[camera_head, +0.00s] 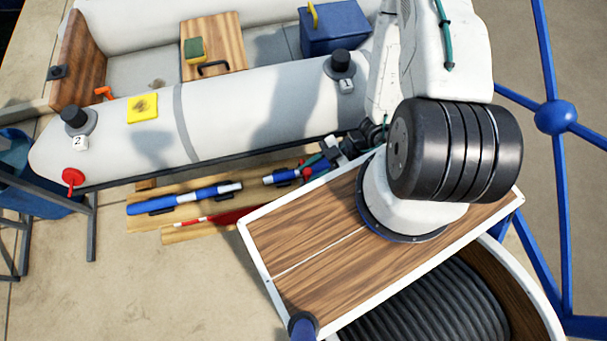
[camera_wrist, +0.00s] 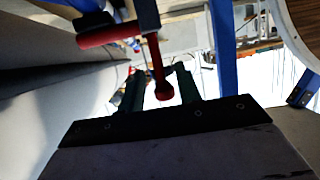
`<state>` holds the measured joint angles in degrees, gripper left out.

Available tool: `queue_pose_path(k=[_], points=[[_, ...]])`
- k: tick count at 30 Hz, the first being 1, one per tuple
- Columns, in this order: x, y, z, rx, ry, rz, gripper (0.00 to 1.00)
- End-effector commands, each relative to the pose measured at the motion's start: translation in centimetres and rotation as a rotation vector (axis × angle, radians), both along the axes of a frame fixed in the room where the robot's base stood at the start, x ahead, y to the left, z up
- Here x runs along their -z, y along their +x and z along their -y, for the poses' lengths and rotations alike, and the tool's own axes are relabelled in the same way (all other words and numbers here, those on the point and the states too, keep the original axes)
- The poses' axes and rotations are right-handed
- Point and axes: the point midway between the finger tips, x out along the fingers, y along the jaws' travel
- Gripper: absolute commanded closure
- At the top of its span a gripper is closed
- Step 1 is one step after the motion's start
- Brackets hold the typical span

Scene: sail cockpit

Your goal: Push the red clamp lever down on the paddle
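The paddle (camera_head: 205,192) is a blue and white shaft in the head view, lying on wooden slats below the white boat tube. Its right part (camera_head: 283,177) carries a red clamp lever (camera_head: 307,172). In the wrist view the red lever (camera_wrist: 155,60) hangs from a grey bracket and ends in a round red knob (camera_wrist: 164,91). My gripper (camera_wrist: 160,78) has two dark green fingers standing apart, with the knob in the gap between them in the picture. I cannot tell if they touch it. In the head view my gripper (camera_head: 318,160) is small and partly hidden beside the lever.
The white boat tube (camera_head: 240,98) runs just behind the paddle. A wood-topped board with a white rim (camera_head: 262,262) lies in front. A red knob (camera_head: 73,177) and a yellow patch (camera_head: 142,107) are far left. A red cylinder (camera_wrist: 105,36) shows above the lever in the wrist view.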

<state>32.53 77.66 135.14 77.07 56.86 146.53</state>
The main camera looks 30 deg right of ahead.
Motion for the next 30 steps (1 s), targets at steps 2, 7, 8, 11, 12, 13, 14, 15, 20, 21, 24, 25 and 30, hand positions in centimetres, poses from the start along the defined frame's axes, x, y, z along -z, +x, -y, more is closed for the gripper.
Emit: queue_pose_path(k=[2,7,8,11,12,13,14,15,20,21,24,25,30], points=[[-0.5,0.1,1.2,0.005,0.0,0.003,0.66],[-1.3,-0.1,3.2,0.002,0.001,0.003,0.66],[-1.4,-0.1,3.4,0.001,0.001,0.003,0.66],[-1.6,-0.2,3.9,0.0,0.001,0.001,0.66],[-1.6,-0.3,4.1,-0.002,0.001,0.002,0.66],[-1.7,-0.3,4.1,-0.003,0.001,0.001,0.66],[-1.7,-0.3,4.1,-0.002,0.001,0.0,0.66],[-1.7,-0.3,4.2,-0.002,0.001,0.0,0.66],[-1.7,-0.3,4.1,-0.002,0.001,0.0,0.66],[-1.7,-0.3,4.1,-0.002,0.001,0.0,0.66],[-1.7,-0.3,4.1,-0.002,0.001,0.0,0.66],[-1.7,-0.3,4.1,-0.002,0.001,0.0,0.66],[-1.7,-0.3,4.1,-0.004,0.001,0.004,0.66]])
